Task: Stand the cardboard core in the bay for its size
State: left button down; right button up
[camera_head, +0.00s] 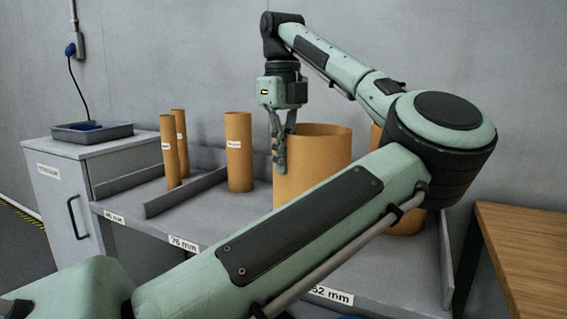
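A wide, open-topped cardboard core (318,165) stands upright near the middle of the grey bay rack (210,212). My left gripper (284,150) points down at its left rim. One finger lies along the outside of the wall and the other goes down behind the rim, so it looks shut on the wall. My forearm hides the core's foot, so I cannot tell whether it touches the rack. The bay labels include a "76 mm" label (184,244) and a partly covered label reading "52 mm" (332,295). My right gripper is not in view.
Two thin cores (169,152) stand in the left bay, and a medium core (239,155) stands in the 76 mm bay. Another wide core (405,222) is partly hidden behind my arm. A cabinet with a tray (92,133) is left; a wooden table (525,245) is right.

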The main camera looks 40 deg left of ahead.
pick_arm(q)
jog(key=shift+f, duration=0.2)
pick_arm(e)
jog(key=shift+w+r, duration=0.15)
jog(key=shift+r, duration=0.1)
pick_arm(q)
jog(key=shift+f, duration=0.15)
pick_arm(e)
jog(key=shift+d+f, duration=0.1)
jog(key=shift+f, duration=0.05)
pick_arm(q)
jog(key=c, duration=1.7)
grip_release()
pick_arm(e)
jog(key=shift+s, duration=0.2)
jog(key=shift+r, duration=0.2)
pick_arm(q)
jog(key=shift+s+r+p, duration=0.15)
jog(key=shift+r+p, duration=1.05)
jog(key=shift+r, duration=4.95)
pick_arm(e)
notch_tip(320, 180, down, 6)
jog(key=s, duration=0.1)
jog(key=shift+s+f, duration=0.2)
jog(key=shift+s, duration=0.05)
